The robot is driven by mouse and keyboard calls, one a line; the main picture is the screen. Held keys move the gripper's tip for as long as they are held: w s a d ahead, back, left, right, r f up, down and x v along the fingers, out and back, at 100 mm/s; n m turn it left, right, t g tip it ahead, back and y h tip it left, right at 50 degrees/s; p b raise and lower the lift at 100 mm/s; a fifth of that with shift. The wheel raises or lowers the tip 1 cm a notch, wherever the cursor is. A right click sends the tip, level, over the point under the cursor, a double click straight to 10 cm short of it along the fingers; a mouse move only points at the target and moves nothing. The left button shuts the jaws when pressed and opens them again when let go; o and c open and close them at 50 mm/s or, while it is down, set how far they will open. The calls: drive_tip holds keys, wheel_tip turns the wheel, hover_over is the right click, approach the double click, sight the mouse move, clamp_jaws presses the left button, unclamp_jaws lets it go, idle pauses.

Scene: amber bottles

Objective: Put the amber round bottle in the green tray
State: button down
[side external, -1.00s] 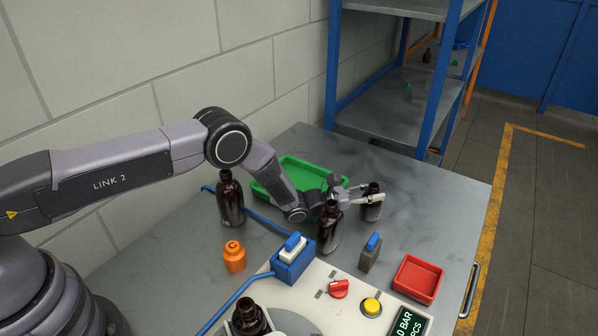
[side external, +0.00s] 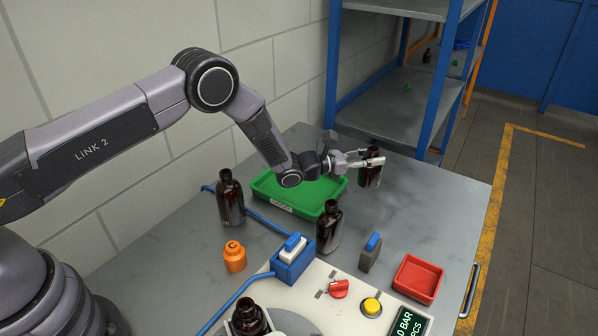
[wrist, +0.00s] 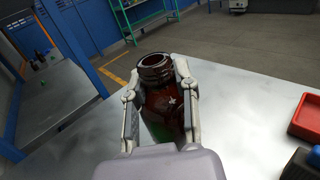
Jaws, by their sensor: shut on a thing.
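My gripper (side external: 368,158) is shut on an amber bottle (side external: 370,176), just right of the green tray's far right end. The wrist view shows this amber bottle (wrist: 162,105) upright between both fingers, its open neck facing up. The side view suggests it is raised above the table. The green tray (side external: 290,207) lies on the table by the wall and looks empty, though my arm hides part of it. Other amber bottles stand nearby: one left of the tray (side external: 230,202), one in front of it (side external: 329,230), and one at the bottom edge (side external: 249,318).
A red tray (side external: 418,279) sits at the right, and also shows in the wrist view (wrist: 308,117). A shelf rack (side external: 400,100) stands behind.

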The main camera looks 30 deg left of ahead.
drive_tip(key=a, duration=1.2)
drive_tip(key=y, duration=0.1)
hover_over(290, 186)
wheel_tip(290, 186, down, 4)
drive_tip(key=shift+n+t, duration=0.4)
drive_tip(key=shift+f, duration=2.25)
drive_tip(key=shift+f, duration=0.15)
drive_tip(key=c, duration=0.8)
unclamp_jaws()
drive_tip(key=shift+c, duration=0.2)
